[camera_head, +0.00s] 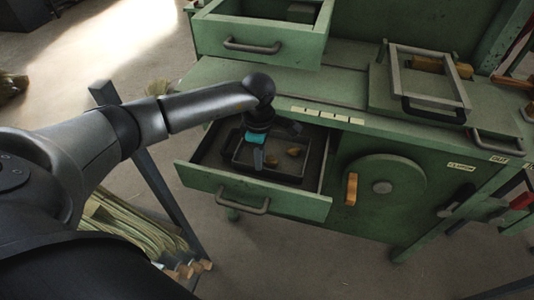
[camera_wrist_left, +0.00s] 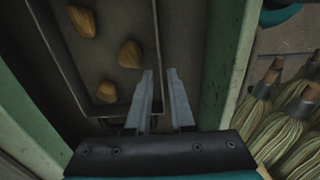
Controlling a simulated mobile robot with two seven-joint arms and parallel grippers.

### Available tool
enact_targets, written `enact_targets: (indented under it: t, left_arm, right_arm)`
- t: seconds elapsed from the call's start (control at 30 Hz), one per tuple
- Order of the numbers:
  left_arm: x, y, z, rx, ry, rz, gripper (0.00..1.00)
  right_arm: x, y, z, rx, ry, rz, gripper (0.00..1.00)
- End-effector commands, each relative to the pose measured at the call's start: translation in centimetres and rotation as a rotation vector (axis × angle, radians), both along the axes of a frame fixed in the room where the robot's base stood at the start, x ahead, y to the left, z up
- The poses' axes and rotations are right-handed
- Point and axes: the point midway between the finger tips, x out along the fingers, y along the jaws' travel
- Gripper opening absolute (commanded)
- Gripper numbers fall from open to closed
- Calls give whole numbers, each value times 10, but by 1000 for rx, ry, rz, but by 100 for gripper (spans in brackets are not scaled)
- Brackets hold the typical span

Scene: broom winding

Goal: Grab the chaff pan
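The chaff pan (camera_head: 240,152) is a dark, shallow rectangular pan in the open green drawer (camera_head: 253,200). A few brown lumps lie in it; the left wrist view also shows the pan (camera_wrist_left: 122,85) with three lumps. My left gripper (camera_head: 262,160) points down over the pan, with its wrist partly hiding it. In the left wrist view the two fingers (camera_wrist_left: 160,72) are apart, with a gap between them. The pan's side rim lines up with this gap; I cannot tell whether the fingers touch it. My right gripper is not in view.
An upper green drawer (camera_head: 262,50) stands open above the worktop. A metal-framed tray (camera_head: 428,82) sits on the worktop at right. A round cover (camera_head: 382,187) with a yellow handle is on the cabinet front.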

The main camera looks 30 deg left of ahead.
Motion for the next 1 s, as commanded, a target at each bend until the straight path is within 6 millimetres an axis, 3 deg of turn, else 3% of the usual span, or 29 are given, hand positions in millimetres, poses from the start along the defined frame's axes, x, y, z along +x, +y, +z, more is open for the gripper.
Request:
enact_targets:
  t: [0.1,0.3,0.57,0.73,1.0]
  left_arm:
    - [-2,2,-22,-2,5,2,21]
    - [-2,2,-42,-2,1,0,21]
    - [-1,2,-42,-1,1,0,20]
    - [-1,2,-42,-1,1,0,1]
    - [-1,2,-42,-1,1,0,0]
  right_arm:
    - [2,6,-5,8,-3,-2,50]
    - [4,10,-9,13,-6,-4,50]
    - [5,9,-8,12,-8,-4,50]
    - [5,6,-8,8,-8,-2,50]
    - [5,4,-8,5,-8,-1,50]
